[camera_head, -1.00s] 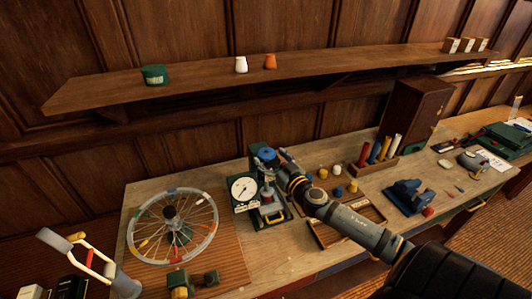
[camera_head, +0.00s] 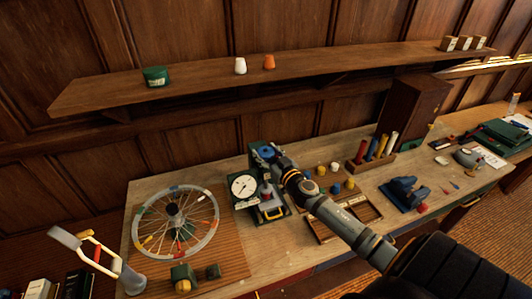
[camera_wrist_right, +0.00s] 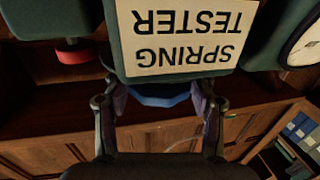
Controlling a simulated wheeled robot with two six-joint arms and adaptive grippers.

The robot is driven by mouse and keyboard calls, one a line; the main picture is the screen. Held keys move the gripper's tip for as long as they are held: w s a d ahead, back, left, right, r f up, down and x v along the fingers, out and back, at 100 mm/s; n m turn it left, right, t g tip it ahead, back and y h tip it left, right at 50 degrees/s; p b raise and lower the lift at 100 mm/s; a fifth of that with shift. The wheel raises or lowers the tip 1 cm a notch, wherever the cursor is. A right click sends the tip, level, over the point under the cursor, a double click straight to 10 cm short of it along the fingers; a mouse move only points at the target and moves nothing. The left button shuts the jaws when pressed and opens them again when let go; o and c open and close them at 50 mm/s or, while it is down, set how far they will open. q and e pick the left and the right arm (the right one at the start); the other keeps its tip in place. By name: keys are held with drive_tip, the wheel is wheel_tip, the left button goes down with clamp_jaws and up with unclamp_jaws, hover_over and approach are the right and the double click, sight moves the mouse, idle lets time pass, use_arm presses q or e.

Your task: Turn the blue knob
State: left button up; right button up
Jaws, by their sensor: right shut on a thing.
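The spring tester is a green device with a round white dial (camera_head: 243,187), standing on the bench. The blue knob (camera_head: 264,152) is at its top. My right gripper (camera_head: 273,156) reaches in from the right and is shut on the knob, hiding part of it in the head view. In the right wrist view the blue knob (camera_wrist_right: 160,95) sits between the two fingers (camera_wrist_right: 162,103), below the upside-down "SPRING TESTER" label (camera_wrist_right: 192,38). My left gripper is not in view.
A spoked wheel (camera_head: 143,222) lies left of the tester. A crutch-like object (camera_head: 88,249) stands at the front left. A wooden tray (camera_head: 340,226), a rack of coloured tubes (camera_head: 372,163) and a blue vise-like tool (camera_head: 405,193) are to the right. A shelf (camera_head: 200,80) runs behind.

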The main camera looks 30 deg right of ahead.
drive_tip(key=shift+h, duration=0.3)
drive_tip(key=shift+f+m+h+b, duration=0.2)
drive_tip(key=shift+m+h+b, duration=0.65)
drive_tip(key=shift+m+h, duration=0.2)
drive_tip(key=m+g+h+b, duration=0.1)
drive_tip(key=m+h+b, duration=0.1)
drive_tip(key=h+b, duration=0.1)
drive_tip(key=m+g+h+b, duration=0.2)
drive_tip(key=h+b, duration=0.1)
drive_tip(key=b, duration=0.2)
drive_tip(key=m+g+h+b, duration=0.2)
drive_tip(key=h+b, duration=0.1)
drive_tip(key=b, duration=0.1)
drive_tip(key=shift+f, duration=0.15)
drive_tip(key=shift+r+m+g+h+b, duration=0.2)
drive_tip(key=shift+m+g+h+b, duration=0.45)
drive_tip(key=shift+b, duration=0.35)
drive_tip(key=shift+r, duration=0.1)
drive_tip(key=o, duration=1.2)
drive_tip(key=shift+c, duration=0.2)
